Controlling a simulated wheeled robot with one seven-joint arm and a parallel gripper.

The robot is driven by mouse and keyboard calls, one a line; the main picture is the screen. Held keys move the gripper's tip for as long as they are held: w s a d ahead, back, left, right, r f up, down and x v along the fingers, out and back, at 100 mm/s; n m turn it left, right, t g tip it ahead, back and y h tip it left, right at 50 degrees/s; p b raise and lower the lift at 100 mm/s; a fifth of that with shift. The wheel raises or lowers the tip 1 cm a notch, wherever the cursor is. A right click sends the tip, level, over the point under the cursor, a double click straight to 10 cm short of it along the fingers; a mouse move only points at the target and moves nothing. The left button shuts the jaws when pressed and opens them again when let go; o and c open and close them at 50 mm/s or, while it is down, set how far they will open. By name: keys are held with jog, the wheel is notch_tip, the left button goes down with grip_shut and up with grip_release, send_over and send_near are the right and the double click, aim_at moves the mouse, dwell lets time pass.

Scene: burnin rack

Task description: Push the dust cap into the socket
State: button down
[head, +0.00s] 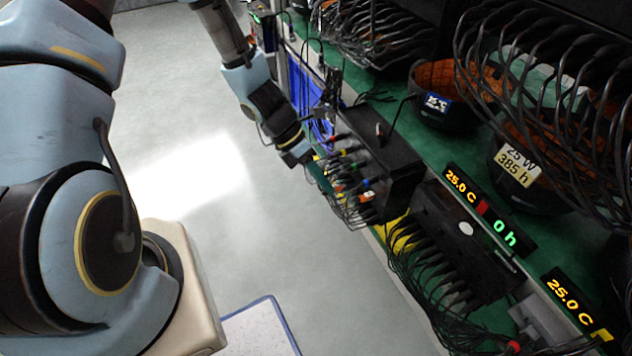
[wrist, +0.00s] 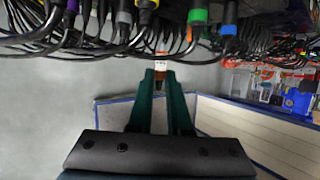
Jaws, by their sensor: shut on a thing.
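My gripper (wrist: 163,80) has two green fingers, shut on a small piece with orange and pale bands, apparently the dust cap (wrist: 160,66). Its tip points at a row of cables and coloured plugs in the wrist view. In the head view my gripper (head: 313,154) is at the left end of a black box (head: 385,150) whose front carries several coloured plugs (head: 345,165). The socket cannot be made out; plugs and cables crowd that area. I cannot tell whether the cap touches anything.
Black cables hang in front of the box. A second black unit (head: 455,235) stands nearer on the green shelf (head: 395,112), beside lit displays (head: 490,210). Cable coils (head: 530,70) fill the right side.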

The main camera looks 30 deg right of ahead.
jog(key=shift+s+d+p, duration=0.1)
jog(key=shift+d+p, duration=0.35)
jog(key=shift+d, duration=1.2)
jog(key=shift+p, duration=0.55)
dwell(0.5)
jog(key=shift+s+d+p, duration=0.1)
jog(key=shift+d+p, duration=0.3)
jog(key=shift+d, duration=0.75)
jog(key=c, duration=0.8)
grip_release()
jog(key=shift+d, duration=0.1)
jog(key=shift+r, duration=0.15)
jog(key=b+v, duration=0.1)
jog(key=v, duration=0.9)
jog(key=shift+w+a+r, duration=0.2)
jog(key=shift+w+a, duration=0.05)
jog(key=shift+w, duration=0.1)
